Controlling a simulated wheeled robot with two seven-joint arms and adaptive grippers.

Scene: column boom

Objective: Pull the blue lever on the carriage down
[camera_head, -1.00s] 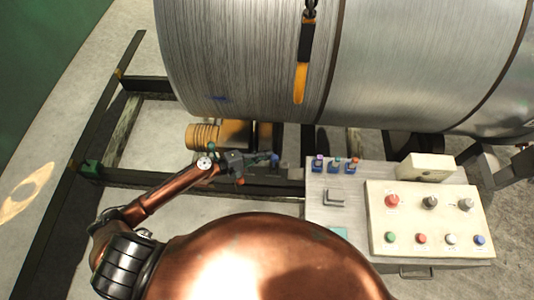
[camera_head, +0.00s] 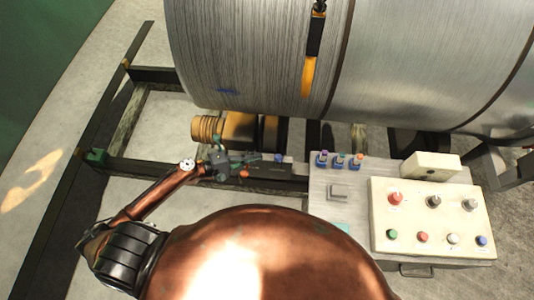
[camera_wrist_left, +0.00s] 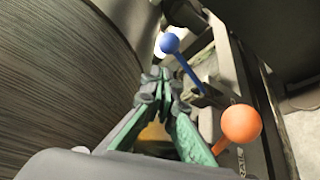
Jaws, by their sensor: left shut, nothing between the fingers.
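The blue lever shows in the left wrist view as a blue ball knob (camera_wrist_left: 169,43) on a thin stem slanting down to the right to its mount. In the head view its knob (camera_head: 278,158) is small, just right of my left gripper. My left gripper (camera_head: 254,158) is shut and empty, pointing right along the dark rail. In the left wrist view its green fingertips (camera_wrist_left: 163,76) meet just below the blue knob, apart from it in the picture. Whether they touch the lever cannot be told. My right gripper is not in view.
An orange ball knob (camera_wrist_left: 240,123) stands close beside my left gripper, on its right in the wrist view. A large metal drum (camera_head: 260,60) looms behind. A control panel (camera_head: 430,215) with several buttons stands at the right. A dark frame (camera_head: 140,168) runs left.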

